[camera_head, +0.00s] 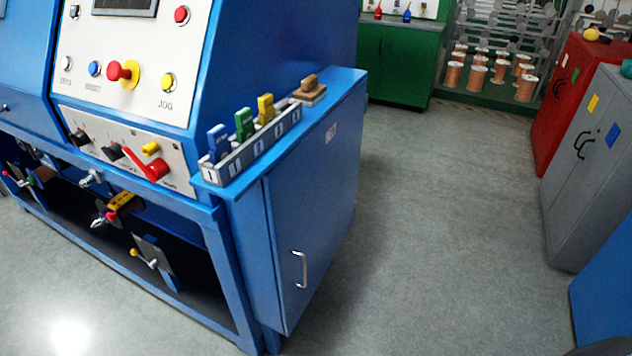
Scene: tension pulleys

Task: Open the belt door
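A blue door panel (325,190) covers the right side of the blue machine (275,60). It looks shut, with a thin seam along its near edge. A silver bar handle (300,270) stands upright on its lower near part. A small pale label (330,132) sits high on the panel. I cannot read whether this is the belt door. Neither of my grippers shows in this view.
A rack of coloured tags (250,140) and a wooden block (309,89) sit on the ledge above the door. Grey floor (440,220) is clear to the right. Red (577,95) and grey cabinets (585,165) line the right side.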

